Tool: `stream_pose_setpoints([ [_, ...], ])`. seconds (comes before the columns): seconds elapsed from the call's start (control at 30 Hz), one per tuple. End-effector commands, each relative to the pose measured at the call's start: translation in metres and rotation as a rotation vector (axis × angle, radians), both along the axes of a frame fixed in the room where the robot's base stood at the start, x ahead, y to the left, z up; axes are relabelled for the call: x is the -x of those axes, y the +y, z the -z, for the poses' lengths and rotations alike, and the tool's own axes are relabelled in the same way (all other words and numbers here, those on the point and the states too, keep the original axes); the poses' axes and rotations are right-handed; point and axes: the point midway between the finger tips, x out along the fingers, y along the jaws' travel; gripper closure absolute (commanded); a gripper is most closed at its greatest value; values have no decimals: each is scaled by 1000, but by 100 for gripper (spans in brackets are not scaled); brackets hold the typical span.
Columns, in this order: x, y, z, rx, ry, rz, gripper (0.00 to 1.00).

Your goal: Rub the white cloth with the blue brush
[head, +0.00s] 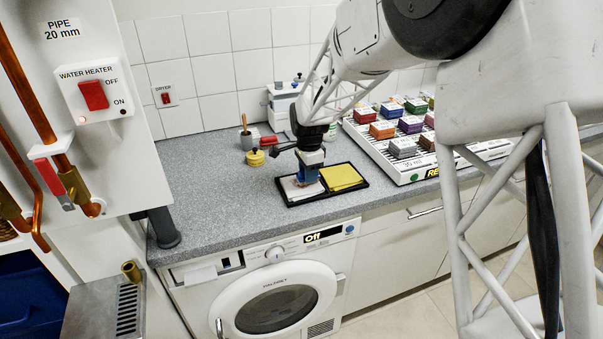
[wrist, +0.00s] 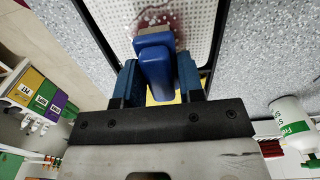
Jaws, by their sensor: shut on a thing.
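My gripper (head: 310,162) points down over the black tray (head: 320,197) on the grey counter. It is shut on the blue brush (wrist: 157,66), whose blue body shows between the fingers in the wrist view. The white cloth (head: 292,189) lies flat in the left half of the tray, under the brush. In the wrist view the white cloth (wrist: 195,14) has a dotted texture and a dark red stain beside the brush head. The brush is at or just above the cloth; I cannot tell whether it touches.
A yellow cloth (head: 342,177) fills the tray's right half. A white rack (head: 440,160) of coloured blocks stands to the right. A yellow-lidded jar (head: 255,158), a cup and a red item sit behind left. The counter left of the tray is clear; its front edge is close.

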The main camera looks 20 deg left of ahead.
Motion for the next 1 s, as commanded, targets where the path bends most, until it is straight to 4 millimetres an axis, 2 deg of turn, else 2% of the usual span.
stream_pose_setpoints([
  [0.27,-11,-11,1,-1,-1,1,87],
  [0.73,8,8,-1,0,0,0,87],
  [1.0,26,26,-2,0,0,-1,87],
])
